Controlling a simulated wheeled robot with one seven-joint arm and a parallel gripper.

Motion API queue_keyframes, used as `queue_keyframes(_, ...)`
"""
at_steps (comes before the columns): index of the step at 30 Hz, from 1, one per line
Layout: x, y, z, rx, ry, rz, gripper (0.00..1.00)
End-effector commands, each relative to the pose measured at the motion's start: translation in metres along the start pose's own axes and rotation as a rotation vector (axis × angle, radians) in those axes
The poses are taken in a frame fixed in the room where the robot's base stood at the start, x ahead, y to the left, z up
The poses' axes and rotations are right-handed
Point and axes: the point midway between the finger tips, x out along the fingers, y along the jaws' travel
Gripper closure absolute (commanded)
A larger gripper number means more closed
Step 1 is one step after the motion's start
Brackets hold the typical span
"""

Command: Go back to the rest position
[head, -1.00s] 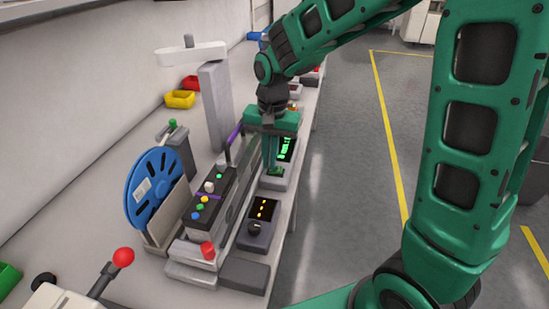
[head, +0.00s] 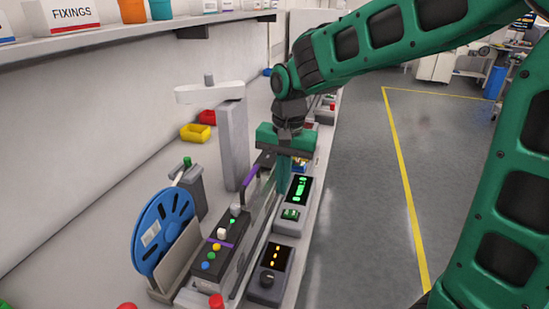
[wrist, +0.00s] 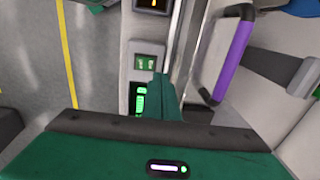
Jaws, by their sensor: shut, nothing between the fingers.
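My gripper (head: 284,172) is green and hangs fingers-down from my arm over the bench in the head view. Its fingers are together with nothing between them. They are beside the box with the green-lit screen (head: 298,189) and its green rocker switch (head: 290,214). In the wrist view the closed fingertips (wrist: 161,88) are beside the same green switch (wrist: 145,62), and part of the green screen (wrist: 140,100) shows next to them. I cannot tell the exact height of the fingers above the bench.
A feeder with coloured buttons (head: 213,256) and a purple handle (head: 250,178) stands left of the fingers. A blue reel (head: 163,232), a grey post (head: 234,145) and yellow and red bins (head: 195,132) lie further left. A shelf (head: 150,27) runs above. Open floor (head: 400,180) is at the right.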

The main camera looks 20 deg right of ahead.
Motion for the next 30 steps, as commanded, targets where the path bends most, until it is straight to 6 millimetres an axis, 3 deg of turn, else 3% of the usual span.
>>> queue_keyframes(3, -0.027, -0.007, 0.001, -0.002, 0.005, -0.006, 1.0)
queue_keyframes(9, -0.06, -0.016, 0.001, -0.002, 0.006, -0.006, 1.0)
queue_keyframes(14, -0.073, -0.019, 0.001, 0.0, 0.005, -0.006, 1.0)
queue_keyframes(17, -0.076, -0.011, -0.002, 0.003, 0.007, -0.003, 1.0)
queue_keyframes(20, -0.076, 0.019, -0.008, 0.011, 0.013, 0.005, 1.0)
queue_keyframes(23, -0.071, 0.072, -0.014, 0.02, 0.021, 0.018, 1.0)
queue_keyframes(26, -0.064, 0.138, -0.011, 0.03, 0.024, 0.034, 1.0)
queue_keyframes(30, -0.047, 0.224, 0.01, 0.036, 0.017, 0.05, 1.0)
